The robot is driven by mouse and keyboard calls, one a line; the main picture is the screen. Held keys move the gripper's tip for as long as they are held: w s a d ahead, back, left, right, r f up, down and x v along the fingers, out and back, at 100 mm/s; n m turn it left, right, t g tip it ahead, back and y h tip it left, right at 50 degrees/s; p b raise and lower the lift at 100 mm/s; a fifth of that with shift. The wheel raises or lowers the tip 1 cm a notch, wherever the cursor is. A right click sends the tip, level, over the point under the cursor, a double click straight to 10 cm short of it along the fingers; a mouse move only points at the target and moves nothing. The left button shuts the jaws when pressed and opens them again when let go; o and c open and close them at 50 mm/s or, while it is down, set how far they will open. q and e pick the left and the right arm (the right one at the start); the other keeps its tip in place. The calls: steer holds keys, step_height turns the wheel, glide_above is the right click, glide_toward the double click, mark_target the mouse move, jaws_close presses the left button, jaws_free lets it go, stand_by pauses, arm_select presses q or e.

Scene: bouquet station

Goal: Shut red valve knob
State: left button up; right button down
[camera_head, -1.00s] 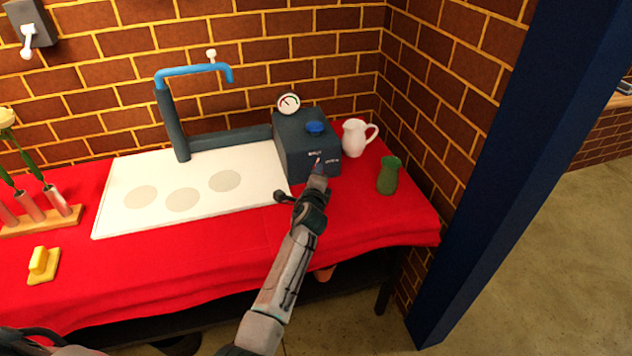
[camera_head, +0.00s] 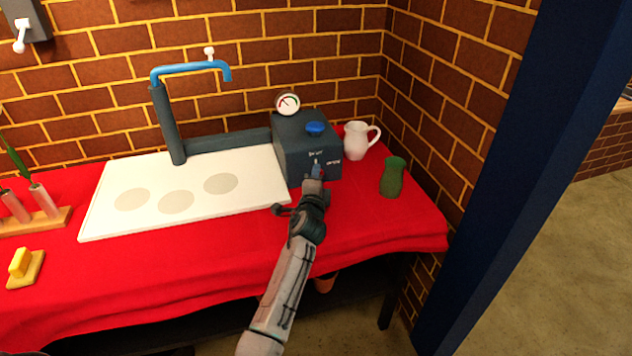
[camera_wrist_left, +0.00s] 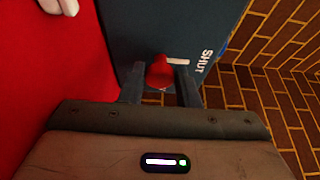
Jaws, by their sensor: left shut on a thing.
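The dark valve box (camera_head: 297,158) stands at the right end of the white board, with white lettering on its front face. In the left wrist view the red valve knob (camera_wrist_left: 160,72) is on that face, with a white mark and the word SHUT beside it. My left gripper (camera_head: 315,176) reaches the front of the box; in the wrist view its two fingers (camera_wrist_left: 160,85) lie either side of the red knob and are shut on it. In the head view the gripper hides the knob. My right gripper is not in view.
A blue knob (camera_head: 315,129) and a gauge (camera_head: 287,104) top the box. A white pitcher (camera_head: 356,141) and a green vase (camera_head: 392,177) stand close on its right. The white board (camera_head: 150,220) lies left. The red cloth (camera_head: 180,275) in front is mostly clear.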

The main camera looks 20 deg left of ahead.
arm_select(q)
steer(key=shift+r, duration=0.25)
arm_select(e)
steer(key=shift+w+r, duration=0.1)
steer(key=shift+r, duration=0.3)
arm_select(q)
steer(key=shift+w, duration=0.1)
steer(key=o, duration=0.8)
steer(key=shift+c, duration=0.2)
steer(key=shift+o, duration=0.9)
steer(key=shift+f, duration=0.15)
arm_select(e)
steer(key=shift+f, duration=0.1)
